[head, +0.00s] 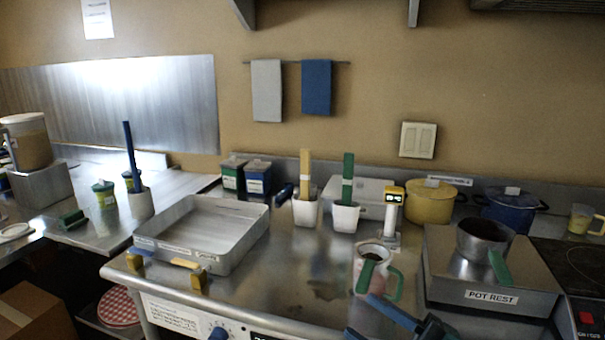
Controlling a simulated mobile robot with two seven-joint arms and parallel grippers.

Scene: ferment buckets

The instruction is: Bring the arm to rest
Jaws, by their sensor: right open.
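My right gripper (362,315) shows at the bottom edge, right of the middle, as dark blue and black parts. Its jaws are open, with nothing seen between them. It is in front of a pale mug (367,272) with a green handle and dark contents, which stands on the steel counter (290,280). In the picture a finger comes close below the mug; I cannot tell if they touch. Most of my right arm is cut off by the bottom edge. My left gripper does not show.
A steel tray (150,247) stands left. White holders (306,214) with coloured handles stand behind. Right is the POT REST block (488,294) with a saucepan (485,238). Behind it are a yellow pot (430,207) and a blue pot (512,214). The counter's middle is clear.

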